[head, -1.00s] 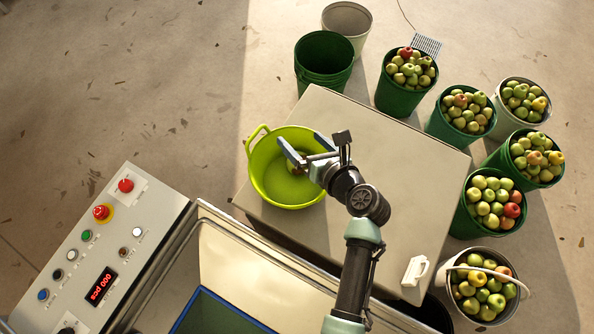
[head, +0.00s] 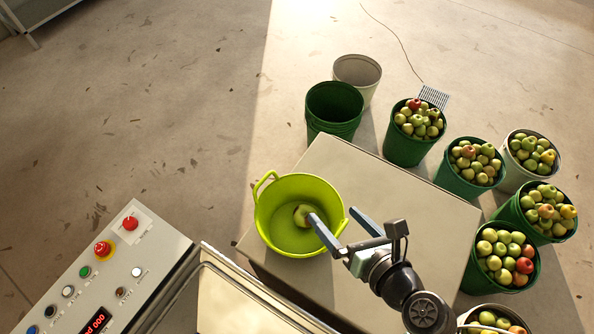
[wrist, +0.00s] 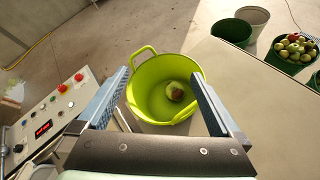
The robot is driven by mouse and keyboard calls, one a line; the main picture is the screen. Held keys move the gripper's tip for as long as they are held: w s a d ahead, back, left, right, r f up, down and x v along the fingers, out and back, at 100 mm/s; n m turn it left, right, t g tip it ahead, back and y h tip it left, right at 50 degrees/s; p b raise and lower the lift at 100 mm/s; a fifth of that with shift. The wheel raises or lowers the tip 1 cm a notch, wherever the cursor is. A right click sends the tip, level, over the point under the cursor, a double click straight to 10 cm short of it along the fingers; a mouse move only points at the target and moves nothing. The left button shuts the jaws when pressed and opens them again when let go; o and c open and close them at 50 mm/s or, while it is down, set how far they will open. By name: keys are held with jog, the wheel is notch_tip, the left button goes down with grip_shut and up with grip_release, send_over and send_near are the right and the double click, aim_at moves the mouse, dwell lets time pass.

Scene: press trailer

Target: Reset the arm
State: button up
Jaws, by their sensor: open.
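My gripper (head: 338,234) is open, with its two fingers spread at the right rim of a lime-green tub in the head view. The wrist view shows the open gripper (wrist: 163,95) with nothing between its fingers and the tub (wrist: 147,75) beyond them. The tub (head: 270,215) stands upright on the pale box top at its left corner. One apple (head: 302,215) lies inside the tub; it also shows in the wrist view (wrist: 175,91). One fingertip overlaps the apple's edge in the head view; I cannot tell if they touch.
A control panel (head: 119,262) with buttons stands at the lower left. The pale box top (head: 400,190) is bare right of the tub. Several apple-filled buckets (head: 411,150) line its far and right sides. Empty green (head: 334,105) and white (head: 358,72) buckets stand behind.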

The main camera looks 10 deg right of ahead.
jog(key=w+a+r+n+t+h+b, duration=0.1)
jog(key=w+r+n+t, duration=0.1)
jog(key=w+r+n, duration=0.55)
jog(key=w+a+r+n+t+h, duration=0.15)
jog(key=r+n, duration=0.35)
jog(key=r, duration=0.5)
jog(key=w+a+r+n+t+b, duration=0.1)
jog(key=w+r+n+t, duration=0.1)
jog(key=w+r+n, duration=0.45)
jog(key=s+a+r+n+t, duration=0.3)
jog(key=r+n, duration=0.3)
jog(key=r, duration=0.5)
jog(key=s+a+r+n+t, duration=0.3)
jog(key=s+r+n, duration=0.2)
jog(key=r, duration=0.5)
jog(key=s+a+r+n+t, duration=0.4)
jog(key=r+n, duration=0.3)
jog(key=r, duration=0.4)
jog(key=shift+s+r+b, duration=0.25)
jog(key=shift+r+b, duration=0.1)
jog(key=shift+f+h, duration=0.1)
jog(key=shift+h, duration=0.15)
